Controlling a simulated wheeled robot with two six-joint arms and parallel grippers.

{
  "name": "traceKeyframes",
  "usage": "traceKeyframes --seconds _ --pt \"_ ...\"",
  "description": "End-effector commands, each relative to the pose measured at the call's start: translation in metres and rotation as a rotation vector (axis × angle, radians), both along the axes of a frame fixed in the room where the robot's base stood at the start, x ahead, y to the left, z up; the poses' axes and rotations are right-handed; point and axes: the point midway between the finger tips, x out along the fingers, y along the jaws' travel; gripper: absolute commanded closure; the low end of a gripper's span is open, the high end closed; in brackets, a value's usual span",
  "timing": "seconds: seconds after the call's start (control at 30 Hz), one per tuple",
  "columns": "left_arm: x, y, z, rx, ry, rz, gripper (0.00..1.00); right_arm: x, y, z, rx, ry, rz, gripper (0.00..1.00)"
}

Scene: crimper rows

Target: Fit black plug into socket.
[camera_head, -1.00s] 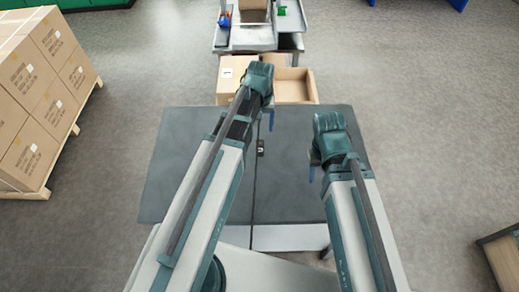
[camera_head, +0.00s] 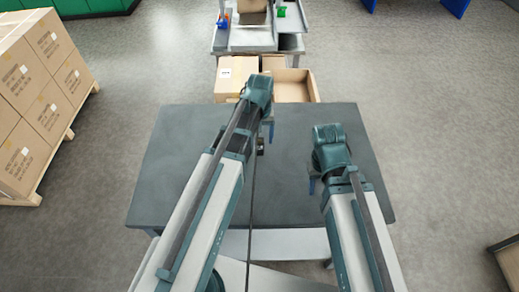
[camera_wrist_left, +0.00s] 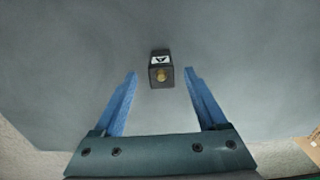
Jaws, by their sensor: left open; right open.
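A small black block (camera_head: 261,145) stands on the dark table just beside the end of my left arm. In the left wrist view the black block (camera_wrist_left: 160,74) has a gold round part on its near face and a white label with a black mark on top. I cannot tell whether it is the plug or the socket. My left gripper (camera_wrist_left: 161,73) is open, its blue fingers to either side of the block in the picture, with gaps on both sides. My right gripper (camera_head: 312,184) is open over the right part of the table; its fingers are mostly hidden.
The dark table (camera_head: 180,160) is otherwise bare where visible. A thin dark line (camera_head: 250,210) runs down its middle. Cardboard boxes (camera_head: 238,75) and an open box (camera_head: 292,88) stand behind it. Stacked cartons (camera_head: 30,110) stand on a pallet at left.

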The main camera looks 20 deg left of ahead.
Motion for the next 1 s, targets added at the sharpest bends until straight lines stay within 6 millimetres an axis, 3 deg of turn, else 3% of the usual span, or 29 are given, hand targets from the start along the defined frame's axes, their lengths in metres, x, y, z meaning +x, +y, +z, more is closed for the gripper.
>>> traceKeyframes --seconds 0.17,0.5,0.8,0.87,1.0 --pt "0.0 0.001 -0.01 0.0 0.0 0.0 0.25 0.0 0.0 -0.01 0.0 0.0 0.0 0.5" --pt "0.0 0.002 -0.051 0.0 0.0 0.0 0.25 0.0 0.0 -0.051 0.0 0.0 0.0 0.5" --pt "0.0 0.002 -0.051 0.0 0.0 0.0 0.25 0.0 0.0 -0.051 0.0 0.0 0.0 0.5" --pt "0.0 0.002 -0.051 0.0 0.0 0.0 0.32 0.0 0.0 -0.051 0.0 0.0 0.0 0.5" --pt "0.0 0.002 -0.051 0.0 0.0 0.0 0.57 0.0 0.0 -0.051 0.0 0.0 0.0 0.5"
